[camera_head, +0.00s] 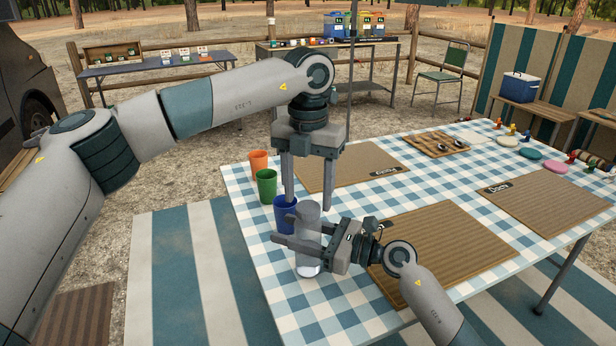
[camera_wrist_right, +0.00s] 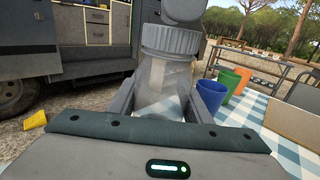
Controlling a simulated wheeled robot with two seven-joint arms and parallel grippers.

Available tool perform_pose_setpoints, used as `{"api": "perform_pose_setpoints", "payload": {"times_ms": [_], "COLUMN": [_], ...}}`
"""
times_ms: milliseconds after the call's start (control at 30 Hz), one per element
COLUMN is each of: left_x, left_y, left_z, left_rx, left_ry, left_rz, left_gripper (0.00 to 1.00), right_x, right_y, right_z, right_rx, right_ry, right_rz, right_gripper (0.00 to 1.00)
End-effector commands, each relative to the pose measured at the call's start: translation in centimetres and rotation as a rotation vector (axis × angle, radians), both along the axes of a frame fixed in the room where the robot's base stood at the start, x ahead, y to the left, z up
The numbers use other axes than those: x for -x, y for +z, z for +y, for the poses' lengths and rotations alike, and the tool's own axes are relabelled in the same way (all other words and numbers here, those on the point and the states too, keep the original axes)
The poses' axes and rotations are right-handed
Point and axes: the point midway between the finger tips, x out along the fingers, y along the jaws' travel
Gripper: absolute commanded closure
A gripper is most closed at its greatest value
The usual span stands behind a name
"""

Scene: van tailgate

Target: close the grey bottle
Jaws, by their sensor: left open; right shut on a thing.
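The grey bottle (camera_head: 308,262) stands upright at the near left part of the table, partly see-through. My right gripper (camera_head: 302,236) is shut around its body from the right. In the right wrist view the bottle (camera_wrist_right: 165,85) is between the fingers, with a ribbed grey collar (camera_wrist_right: 171,41) at its top and a smooth, rounded grey piece (camera_wrist_right: 184,10) above that, cut by the frame's edge. I cannot tell whether that piece is seated.
Blue (camera_head: 284,214), green (camera_head: 266,187) and orange (camera_head: 258,162) cups stand close behind and left of the bottle. Brown mats (camera_head: 440,250) and a wooden tray (camera_head: 434,144) lie on the checked tablecloth (camera_head: 335,312). The cloth in front of the bottle is clear.

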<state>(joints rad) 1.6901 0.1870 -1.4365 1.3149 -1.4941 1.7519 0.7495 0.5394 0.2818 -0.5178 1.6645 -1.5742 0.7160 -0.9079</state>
Motion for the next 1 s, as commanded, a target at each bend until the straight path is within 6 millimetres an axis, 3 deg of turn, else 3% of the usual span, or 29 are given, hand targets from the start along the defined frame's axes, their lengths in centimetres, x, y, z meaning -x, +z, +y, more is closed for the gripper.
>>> {"api": "perform_pose_setpoints", "payload": {"times_ms": [200, 533, 567, 733, 1000], "left_x": [0.0, 0.0, 0.0, 0.0, 0.0], "left_y": [-1.7, -2.0, -2.0, -2.0, -2.0], "left_z": [0.0, 0.0, 0.0, 0.0, 0.0], "left_rx": [0.0, 0.0, 0.0, 0.0, 0.0], "left_ry": [0.001, 0.001, 0.001, 0.001, -0.022], "left_rz": [0.0, -0.001, -0.001, 0.0, -0.001], "left_gripper": [0.45, 0.45, 0.48, 0.88, 0.88], "right_x": [0.0, 0.0, 0.0, 0.0, 0.0], "right_y": [0.0, 0.0, 0.0, 0.0, 0.0], "right_z": [0.0, 0.0, 0.0, 0.0, 0.0], "right_rx": [0.0, 0.0, 0.0, 0.0, 0.0], "right_ry": [0.0, 0.0, 0.0, 0.0, 0.0], "right_rz": [0.0, 0.0, 0.0, 0.0, 0.0], "right_gripper": [1.0, 1.0, 1.0, 1.0, 1.0]}}
